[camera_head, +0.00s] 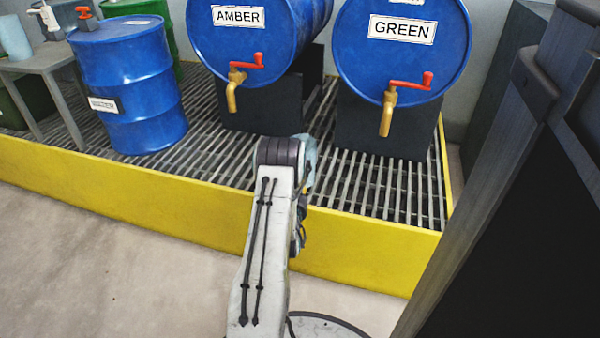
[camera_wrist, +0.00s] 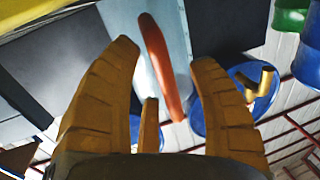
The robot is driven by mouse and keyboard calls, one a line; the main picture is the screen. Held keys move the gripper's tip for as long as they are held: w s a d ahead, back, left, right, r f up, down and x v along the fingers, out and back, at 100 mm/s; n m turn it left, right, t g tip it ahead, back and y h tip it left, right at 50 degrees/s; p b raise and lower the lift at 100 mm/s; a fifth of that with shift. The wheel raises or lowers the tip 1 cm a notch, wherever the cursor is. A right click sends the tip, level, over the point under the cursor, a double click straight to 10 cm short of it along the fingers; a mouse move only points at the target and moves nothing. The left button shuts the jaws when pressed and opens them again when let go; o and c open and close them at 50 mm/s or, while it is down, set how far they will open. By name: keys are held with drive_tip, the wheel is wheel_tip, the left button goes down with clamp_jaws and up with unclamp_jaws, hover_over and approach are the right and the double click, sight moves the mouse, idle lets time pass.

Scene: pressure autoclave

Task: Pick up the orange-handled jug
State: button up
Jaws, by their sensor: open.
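The jug (camera_wrist: 177,22) shows in the wrist view as a pale blue-grey body with an upright orange handle (camera_wrist: 158,55). My gripper (camera_wrist: 166,54) is open. Its two brown fingers stand to the left and right of the handle, with visible gaps on both sides. Whether the handle lies fully between the fingertips in depth is hard to tell. In the head view my arm hides the gripper and most of the jug. A small pale blue patch (camera_head: 310,152) beside the arm's end is probably part of the jug.
Blue drums labelled AMBER (camera_head: 238,42) and GREEN (camera_head: 400,55), with red-handled brass taps, lie on dark stands on a grated platform with a yellow edge (camera_head: 120,190). An upright blue drum (camera_head: 128,85) stands left. A small table (camera_head: 40,62) holds a pale blue container (camera_head: 14,38).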

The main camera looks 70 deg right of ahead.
drive_tip(key=shift+d, duration=0.1)
idle(0.3)
clamp_jaws()
idle(0.4)
